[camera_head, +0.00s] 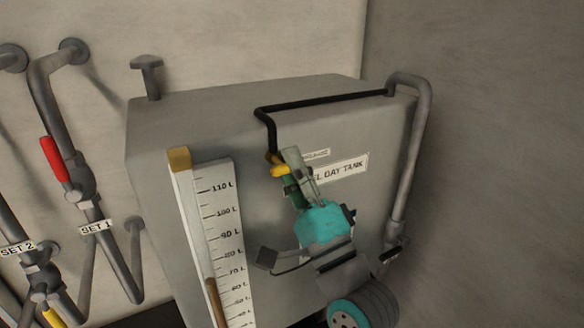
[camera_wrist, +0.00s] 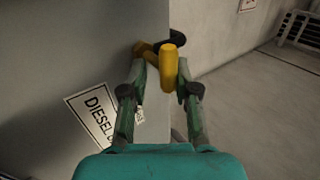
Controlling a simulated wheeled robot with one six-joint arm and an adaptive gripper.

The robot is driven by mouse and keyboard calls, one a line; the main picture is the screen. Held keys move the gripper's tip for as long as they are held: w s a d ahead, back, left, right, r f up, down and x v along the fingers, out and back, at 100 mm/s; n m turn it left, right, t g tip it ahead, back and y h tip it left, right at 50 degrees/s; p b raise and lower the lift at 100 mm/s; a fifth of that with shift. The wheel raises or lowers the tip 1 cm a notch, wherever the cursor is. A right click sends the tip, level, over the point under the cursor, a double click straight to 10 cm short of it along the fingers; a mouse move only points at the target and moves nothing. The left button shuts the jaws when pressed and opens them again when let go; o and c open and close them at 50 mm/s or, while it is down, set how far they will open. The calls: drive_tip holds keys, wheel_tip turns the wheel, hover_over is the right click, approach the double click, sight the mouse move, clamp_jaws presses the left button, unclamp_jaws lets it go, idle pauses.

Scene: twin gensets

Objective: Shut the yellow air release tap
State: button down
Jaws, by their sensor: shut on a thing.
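The yellow air release tap (camera_head: 279,171) sits at the lower end of a black pipe (camera_head: 271,137) on the front of the grey day tank. In the wrist view the yellow tap handle (camera_wrist: 169,64) stands between my fingertips, with a brass body beside it and a dark round part behind. My gripper (camera_head: 284,166) is shut on the yellow tap, one finger on each side of it. In the head view my fingers cover part of the tap. Its exact handle angle is hard to tell there.
The grey tank (camera_head: 150,150) carries a level gauge (camera_head: 222,225) left of my gripper and a label (camera_head: 343,171) behind it. A grey pipe (camera_head: 414,150) runs down its right side. Pipes with a red lever (camera_head: 54,159) and a yellow lever (camera_head: 54,317) stand at left.

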drive_tip(key=c, duration=0.8)
unclamp_jaws()
drive_tip(key=shift+c, duration=0.2)
drive_tip(key=shift+f, duration=0.1)
drive_tip(key=v, duration=1.2)
